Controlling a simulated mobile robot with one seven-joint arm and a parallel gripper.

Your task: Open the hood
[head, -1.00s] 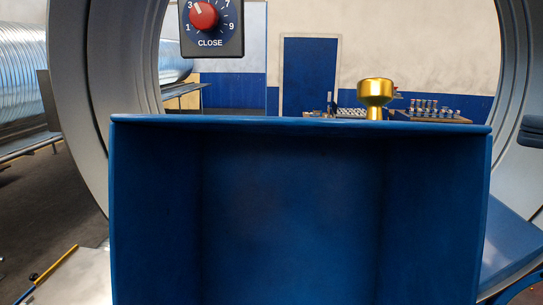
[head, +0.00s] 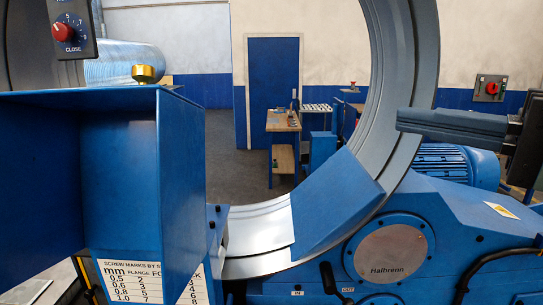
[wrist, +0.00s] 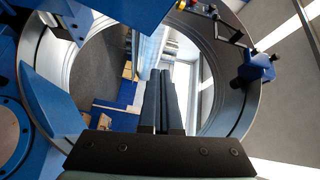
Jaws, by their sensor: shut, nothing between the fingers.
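The blue hood (head: 185,165) is a large box at the left of the head view. A gold knob (head: 148,74) stands on its top, and its recessed side shows towards me. Its left part is cut off by the picture edge. In the wrist view, what appears to be part of the hood (wrist: 125,12) shows at the top edge. My gripper (head: 400,118) reaches in from the right of the head view, well apart from the hood, at about the upper right of the grey ring. In the wrist view its dark fingers (wrist: 163,75) are together and empty.
A large grey ring (head: 400,90) stands behind the hood, with a blue wedge (head: 335,205) at its lower right. A blue machine housing (head: 470,235) fills the lower right. Benches stand beyond the ring.

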